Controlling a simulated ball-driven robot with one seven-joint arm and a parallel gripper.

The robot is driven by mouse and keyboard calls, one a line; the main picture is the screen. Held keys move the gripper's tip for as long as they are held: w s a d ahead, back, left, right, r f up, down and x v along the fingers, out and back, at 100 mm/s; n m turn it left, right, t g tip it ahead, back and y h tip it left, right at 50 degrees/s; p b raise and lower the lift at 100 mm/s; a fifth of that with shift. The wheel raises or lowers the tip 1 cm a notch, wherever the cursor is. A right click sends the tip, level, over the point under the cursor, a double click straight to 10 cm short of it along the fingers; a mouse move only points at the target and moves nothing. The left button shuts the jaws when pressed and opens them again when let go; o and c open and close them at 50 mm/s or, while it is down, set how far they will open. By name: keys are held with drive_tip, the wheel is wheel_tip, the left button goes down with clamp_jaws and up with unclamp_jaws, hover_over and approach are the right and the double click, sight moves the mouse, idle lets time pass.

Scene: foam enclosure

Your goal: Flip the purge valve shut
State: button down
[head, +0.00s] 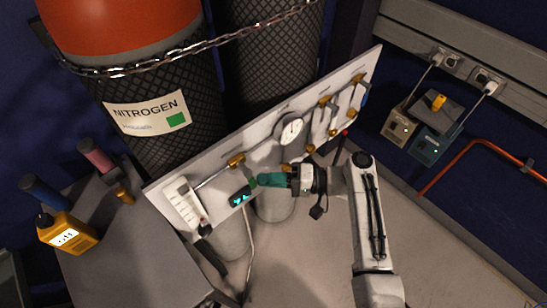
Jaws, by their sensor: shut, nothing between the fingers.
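A pale upright panel (222,165) carries pipework, brass fittings and a round white gauge (292,129). My gripper (262,181), with teal fingers, is shut and empty in front of the panel, below and left of the gauge. A small green part (252,183) shows right at the fingertips; it may be the purge valve's handle, but no label can be read. I cannot tell whether the fingers touch it or how it is turned. A brass fitting (236,160) sits on the pipe just above and left of it.
A small black display (239,196) is left of the fingertips. Chained gas cylinders, one marked nitrogen (146,113), stand behind the panel. Chargers (398,126) and an orange pipe (470,158) are at right.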

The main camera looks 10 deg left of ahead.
drive_tip(key=shift+s+a+f, duration=0.25)
drive_tip(key=shift+s+f, duration=0.05)
drive_tip(key=shift+s, duration=0.05)
idle(0.6)
drive_tip(key=shift+w+b, duration=0.1)
drive_tip(key=shift+b, duration=0.2)
